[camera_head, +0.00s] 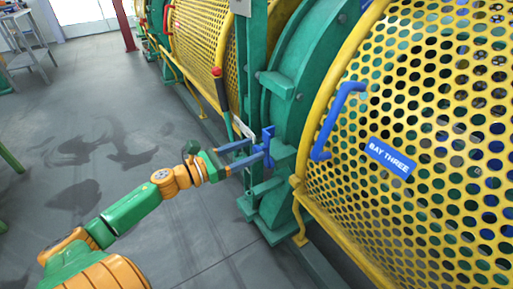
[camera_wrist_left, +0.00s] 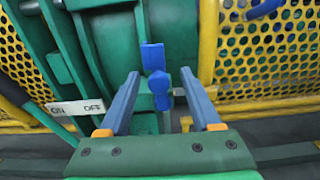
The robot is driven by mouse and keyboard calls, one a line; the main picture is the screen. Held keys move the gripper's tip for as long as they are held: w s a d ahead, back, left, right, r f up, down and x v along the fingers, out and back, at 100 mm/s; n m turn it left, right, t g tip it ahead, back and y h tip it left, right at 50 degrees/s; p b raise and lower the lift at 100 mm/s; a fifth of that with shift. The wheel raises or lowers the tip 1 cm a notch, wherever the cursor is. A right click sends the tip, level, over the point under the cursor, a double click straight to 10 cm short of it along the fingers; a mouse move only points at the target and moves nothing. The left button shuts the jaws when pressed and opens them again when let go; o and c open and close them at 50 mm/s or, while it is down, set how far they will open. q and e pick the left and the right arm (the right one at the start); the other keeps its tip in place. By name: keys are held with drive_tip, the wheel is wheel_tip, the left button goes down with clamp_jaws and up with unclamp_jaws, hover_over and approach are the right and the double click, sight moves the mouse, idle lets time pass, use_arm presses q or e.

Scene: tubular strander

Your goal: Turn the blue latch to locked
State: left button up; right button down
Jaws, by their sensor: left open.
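The blue latch (camera_head: 268,142) sits on the green machine frame beside the yellow guard. In the left wrist view the latch (camera_wrist_left: 156,62) has an upper block and a rounded lower part, roughly in line and upright. My left gripper (camera_head: 256,150) comes in from the left at the latch. In the wrist view its two blue fingers (camera_wrist_left: 159,74) are spread open, one on each side of the latch, with visible gaps. Contact cannot be made out. My right gripper is not in view.
A yellow perforated guard (camera_head: 430,110) carries a blue handle (camera_head: 335,120) and a "BAY THREE" sign (camera_head: 391,158). A lever with a red knob (camera_head: 217,72) stands left of the latch. An ON/OFF plate (camera_wrist_left: 75,107) shows in the wrist view. Grey floor (camera_head: 120,130) lies open at left.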

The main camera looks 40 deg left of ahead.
use_arm(q)
drive_tip(key=shift+x, duration=1.35)
drive_tip(key=shift+w+f, duration=0.1)
drive_tip(key=shift+f, duration=0.05)
clamp_jaws()
